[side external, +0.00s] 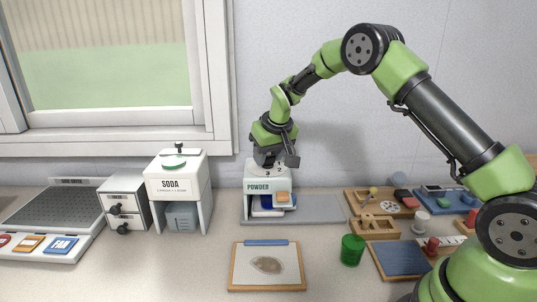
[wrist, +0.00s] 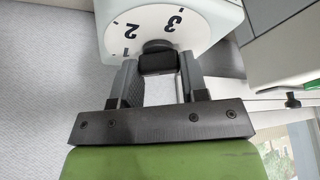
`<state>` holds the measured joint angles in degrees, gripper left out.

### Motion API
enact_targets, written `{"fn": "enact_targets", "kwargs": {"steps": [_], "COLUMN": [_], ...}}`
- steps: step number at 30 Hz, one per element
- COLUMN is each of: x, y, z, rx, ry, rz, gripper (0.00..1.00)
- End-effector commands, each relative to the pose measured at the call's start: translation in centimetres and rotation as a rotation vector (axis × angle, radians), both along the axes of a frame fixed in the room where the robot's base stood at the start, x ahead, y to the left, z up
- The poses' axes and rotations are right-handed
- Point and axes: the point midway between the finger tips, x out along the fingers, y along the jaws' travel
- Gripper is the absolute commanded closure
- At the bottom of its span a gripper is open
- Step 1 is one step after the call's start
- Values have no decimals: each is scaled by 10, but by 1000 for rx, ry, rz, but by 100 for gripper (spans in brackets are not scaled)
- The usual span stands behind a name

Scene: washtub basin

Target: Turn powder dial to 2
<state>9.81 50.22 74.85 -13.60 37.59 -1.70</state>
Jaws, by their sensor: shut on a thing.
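The white powder dispenser (side external: 257,186), labelled POWDER, stands at the middle back of the counter in the side view. Its round white dial face (wrist: 160,28) shows in the wrist view, with the numerals 1, 2 and 3 around the rim. A black knob (wrist: 158,62) sits at the dial's near side in that view. My gripper (wrist: 158,72) is shut on this knob, one finger on each side; in the side view my gripper (side external: 271,158) is on top of the dispenser. I cannot make out a pointer on the knob.
The soda dispenser (side external: 178,187) and a small drawer unit (side external: 124,203) stand to the left. A clipboard (side external: 267,285) and a green cup (side external: 352,250) are in front. Wooden trays (side external: 381,202) and a blue board (side external: 402,260) crowd the right.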

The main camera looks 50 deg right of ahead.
Motion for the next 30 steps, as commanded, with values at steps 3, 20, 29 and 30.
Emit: {"fn": "enact_targets", "kwargs": {"steps": [3, 20, 29, 30], "x": [-1, 1, 1, 1], "y": [1, 3, 3, 3], "z": [-1, -1, -2, -2], "rx": [1, 2, 4, 4], "ry": [8, 5, 4, 4], "rz": [-112, -646, -881, -905], "gripper": [83, 83, 83, 83]}}
